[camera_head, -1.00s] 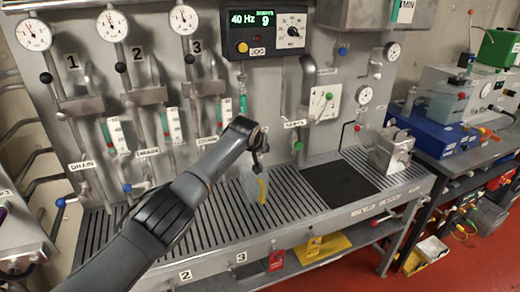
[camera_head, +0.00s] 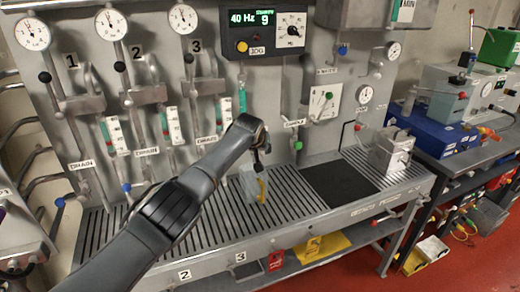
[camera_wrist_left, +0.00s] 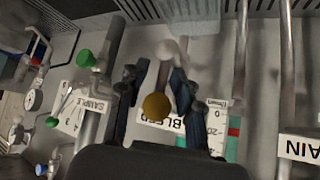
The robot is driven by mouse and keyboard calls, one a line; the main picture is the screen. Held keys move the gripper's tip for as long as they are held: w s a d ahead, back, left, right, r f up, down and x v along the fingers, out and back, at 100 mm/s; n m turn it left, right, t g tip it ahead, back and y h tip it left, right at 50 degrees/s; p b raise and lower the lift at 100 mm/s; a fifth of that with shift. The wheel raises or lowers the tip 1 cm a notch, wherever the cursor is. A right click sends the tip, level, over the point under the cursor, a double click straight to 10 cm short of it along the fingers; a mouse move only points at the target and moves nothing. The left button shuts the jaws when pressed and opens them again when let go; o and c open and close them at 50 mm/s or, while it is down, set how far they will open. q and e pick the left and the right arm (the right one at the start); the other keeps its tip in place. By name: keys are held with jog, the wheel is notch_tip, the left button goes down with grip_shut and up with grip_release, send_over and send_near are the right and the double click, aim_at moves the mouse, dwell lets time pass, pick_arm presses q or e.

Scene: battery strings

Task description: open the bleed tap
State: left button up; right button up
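The bleed tap shows in the left wrist view as a yellow ball knob (camera_wrist_left: 156,106) on a pale stem, in front of an upside-down BLEED label (camera_wrist_left: 163,126). My left gripper (camera_wrist_left: 159,72) is open, with one dark finger on each side of the knob and stem. Gaps show beside the knob; I cannot tell whether a finger touches the stem. In the head view my left gripper (camera_head: 258,158) is in front of the panel's lower middle and hides the tap. My right gripper is in neither view.
A green-knobbed sample valve (camera_wrist_left: 86,58) stands just left of the fingers in the wrist view. A clear container with a yellow strip (camera_head: 252,184) stands on the slotted bench (camera_head: 215,222) below the gripper. A black mat (camera_head: 338,182) lies bare to the right.

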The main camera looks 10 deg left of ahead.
pick_arm(q)
jog(key=shift+r, duration=0.1)
jog(key=v, duration=1.2)
